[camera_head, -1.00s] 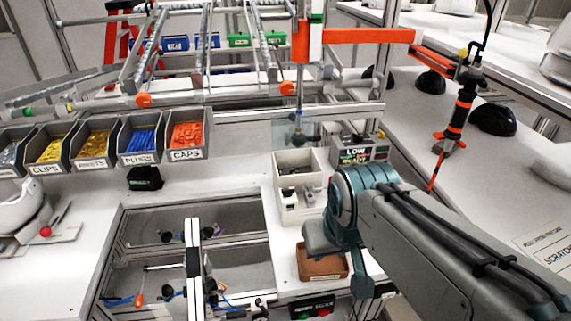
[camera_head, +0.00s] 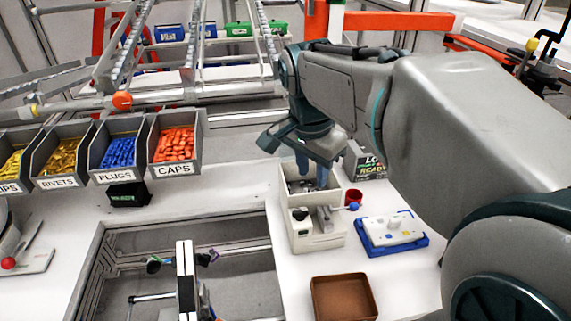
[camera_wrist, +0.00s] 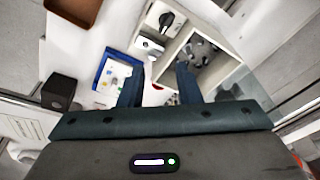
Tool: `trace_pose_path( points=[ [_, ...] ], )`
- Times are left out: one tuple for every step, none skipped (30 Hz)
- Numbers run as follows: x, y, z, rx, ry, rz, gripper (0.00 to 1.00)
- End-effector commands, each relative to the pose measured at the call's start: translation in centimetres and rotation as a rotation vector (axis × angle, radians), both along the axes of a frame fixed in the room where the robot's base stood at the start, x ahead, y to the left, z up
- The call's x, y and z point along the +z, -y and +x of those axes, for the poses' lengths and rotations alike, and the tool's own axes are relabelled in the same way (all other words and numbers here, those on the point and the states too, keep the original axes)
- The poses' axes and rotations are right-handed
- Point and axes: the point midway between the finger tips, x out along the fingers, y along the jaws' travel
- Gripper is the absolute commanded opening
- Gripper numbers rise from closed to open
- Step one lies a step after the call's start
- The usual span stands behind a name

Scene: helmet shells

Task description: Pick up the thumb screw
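A cream bin (camera_head: 329,205) stands on the bench, with small dark pieces in its rear compartment. In the wrist view the bin (camera_wrist: 229,72) shows several grey and dark knob-like pieces (camera_wrist: 203,50) inside; I cannot tell surely which is a thumb screw. My gripper (camera_head: 313,178) points down over the bin's rear part. In the wrist view my gripper (camera_wrist: 159,82) has its two fingers wide apart, with nothing held between them. One finger overlaps the bin's opening, and the other lies over the area beside the bin. The fingertips' exact height is unclear.
A red cup (camera_head: 353,196) and a blue tray (camera_head: 420,241) with a white part stand right of the bin. A brown tray (camera_head: 343,298) lies in front. Labelled part bins, including orange caps (camera_head: 175,145), line the left. A recessed frame opens left of the bin.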

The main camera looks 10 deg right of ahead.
Motion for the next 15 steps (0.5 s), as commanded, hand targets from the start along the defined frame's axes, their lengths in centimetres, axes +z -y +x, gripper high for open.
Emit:
trace_pose_path(
  points=[
    [-0.4, -0.1, 1.2, -0.079, -0.009, 0.006, 0.3],
    [-0.3, -0.1, 1.7, -0.131, -0.014, 0.009, 0.3],
    [-0.2, -0.2, 2.5, -0.202, -0.019, 0.013, 0.3],
    [-0.2, -0.3, 3.1, -0.255, -0.023, 0.016, 0.3],
    [-0.2, -0.4, 3.6, -0.307, -0.028, 0.019, 0.3],
    [-0.2, -0.4, 4.4, -0.376, -0.032, 0.023, 0.3],
    [-0.2, -0.4, 4.9, -0.426, -0.035, 0.024, 0.3],
    [-0.2, -0.4, 5.4, -0.473, -0.038, 0.026, 0.3],
    [-0.2, -0.5, 6.0, -0.532, -0.041, 0.028, 0.3],
    [-0.2, -0.5, 6.4, -0.574, -0.043, 0.029, 0.3],
    [-0.2, -0.5, 6.8, -0.614, -0.045, 0.031, 0.3],
    [-0.2, -0.5, 7.2, -0.66, -0.048, 0.032, 0.3],
    [-0.2, -0.5, 7.5, -0.691, -0.048, 0.033, 0.3],
    [-0.2, -0.5, 7.8, -0.718, -0.05, 0.034, 0.3],
    [-0.2, -0.5, 8.0, -0.75, -0.05, 0.034, 0.3]
  ],
)
